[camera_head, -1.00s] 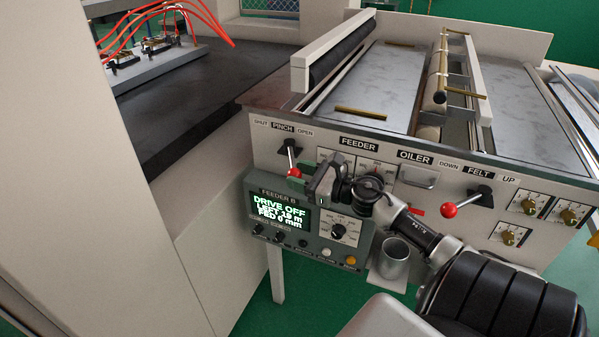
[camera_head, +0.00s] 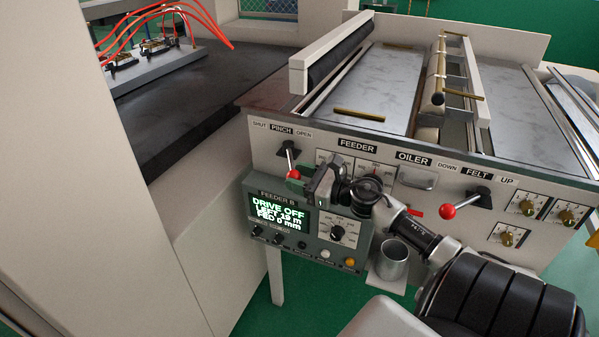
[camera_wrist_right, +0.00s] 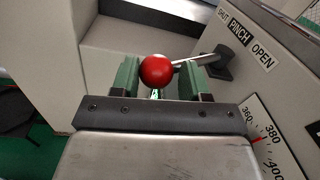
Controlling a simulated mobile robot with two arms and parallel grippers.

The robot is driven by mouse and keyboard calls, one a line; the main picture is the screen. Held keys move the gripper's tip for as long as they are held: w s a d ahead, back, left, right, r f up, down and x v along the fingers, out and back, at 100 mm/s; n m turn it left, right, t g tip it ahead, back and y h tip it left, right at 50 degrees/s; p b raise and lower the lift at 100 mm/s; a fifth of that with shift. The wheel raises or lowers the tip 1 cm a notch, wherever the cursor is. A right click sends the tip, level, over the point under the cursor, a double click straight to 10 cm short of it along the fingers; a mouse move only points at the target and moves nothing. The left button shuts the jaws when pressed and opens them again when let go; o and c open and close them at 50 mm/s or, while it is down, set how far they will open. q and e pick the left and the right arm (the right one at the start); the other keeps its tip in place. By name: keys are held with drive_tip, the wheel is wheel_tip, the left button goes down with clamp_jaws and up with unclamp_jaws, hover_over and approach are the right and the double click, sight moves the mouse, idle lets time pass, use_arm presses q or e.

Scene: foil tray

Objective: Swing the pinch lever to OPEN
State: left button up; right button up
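The pinch lever is a thin rod with a red ball knob (camera_head: 292,174), hanging down from a black pivot (camera_head: 288,149) under the SHUT / PINCH / OPEN label (camera_head: 282,129). The knob sits slightly right of the pivot. My right gripper (camera_head: 297,178) is at the knob. In the right wrist view the red knob (camera_wrist_right: 157,71) lies between the two green fingers of my right gripper (camera_wrist_right: 159,78). A small gap shows on the knob's right side, so the fingers look open around it. My left gripper is out of view.
The feeder box (camera_head: 280,210) with a screen reading DRIVE OFF sits just below the lever. A metal cup (camera_head: 393,262) stands below my right arm. The felt lever's red knob (camera_head: 447,211) is to the right. A pale cabinet wall (camera_head: 160,200) stands at left.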

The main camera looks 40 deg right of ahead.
drive_tip(key=o, duration=0.6)
drive_tip(key=shift+w+d+r, duration=0.2)
drive_tip(key=shift+w+d, duration=0.25)
drive_tip(key=shift+d, duration=0.25)
drive_tip(key=shift+c, duration=0.2)
drive_tip(key=shift+a, duration=0.1)
drive_tip(key=shift+s+a+f, duration=0.1)
drive_tip(key=shift+s, duration=0.1)
drive_tip(key=a+v, duration=0.2)
drive_tip(key=v, duration=1)
drive_tip(key=shift+s+b, duration=0.4)
drive_tip(key=shift+s, duration=0.05)
drive_tip(key=shift+a+f, duration=0.1)
drive_tip(key=shift+a, duration=0.05)
